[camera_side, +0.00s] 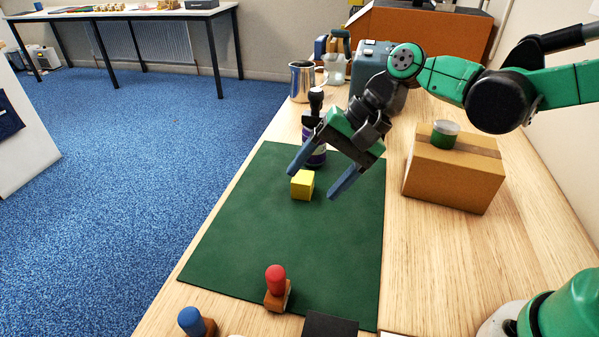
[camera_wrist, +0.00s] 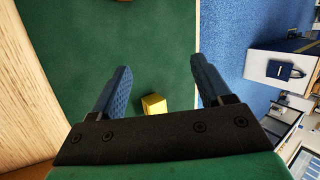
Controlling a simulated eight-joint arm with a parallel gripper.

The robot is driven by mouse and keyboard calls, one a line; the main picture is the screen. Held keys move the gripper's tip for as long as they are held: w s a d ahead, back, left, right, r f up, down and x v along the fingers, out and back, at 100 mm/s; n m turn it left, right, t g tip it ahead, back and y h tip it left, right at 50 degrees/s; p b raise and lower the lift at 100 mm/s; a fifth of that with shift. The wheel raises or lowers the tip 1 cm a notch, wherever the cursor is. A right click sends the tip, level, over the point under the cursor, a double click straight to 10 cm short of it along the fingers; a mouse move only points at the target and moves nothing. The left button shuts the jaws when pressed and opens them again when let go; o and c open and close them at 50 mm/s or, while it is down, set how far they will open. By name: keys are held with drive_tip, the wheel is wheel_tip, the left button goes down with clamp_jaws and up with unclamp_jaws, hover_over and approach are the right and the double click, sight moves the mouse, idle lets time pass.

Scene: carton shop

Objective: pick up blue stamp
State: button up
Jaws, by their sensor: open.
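The blue stamp (camera_side: 190,321) has a round blue knob on a brown wooden base. My gripper (camera_side: 318,184) is open and empty above the far part of the mat, well away from the blue stamp. In the wrist view its blue fingers (camera_wrist: 164,86) are spread wide. A yellow cube (camera_side: 302,185) lies on the mat below the fingers and also shows in the wrist view (camera_wrist: 153,104).
A red stamp (camera_side: 277,288) stands on the near part of the green mat (camera_side: 250,230). A black pad (camera_side: 330,325) lies at its near edge. A carton (camera_side: 455,175) with a green tin (camera_side: 445,135) stands right. A steel jug (camera_side: 301,82) and other items stand behind.

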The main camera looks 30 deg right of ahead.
drive_tip(key=a+f+m+g+y, duration=0.3)
drive_tip(key=a+g+y, duration=0.1)
drive_tip(key=a, duration=0.4)
drive_tip(key=m+g+y, duration=0.2)
drive_tip(key=g, duration=0.2)
approach(195, 327)
drive_tip(key=shift+m+g, duration=0.3)
drive_tip(key=a+f, duration=0.1)
drive_tip(key=a, duration=0.3)
drive_tip(key=s+a+f, duration=0.1)
drive_tip(key=a, duration=0.1)
drive_tip(key=shift+s+f, duration=0.1)
drive_tip(key=shift+f, duration=0.25)
drive_tip(key=x, duration=0.5)
drive_tip(key=shift+a+f, duration=0.1)
drive_tip(key=shift+f, duration=0.35)
clamp_jaws()
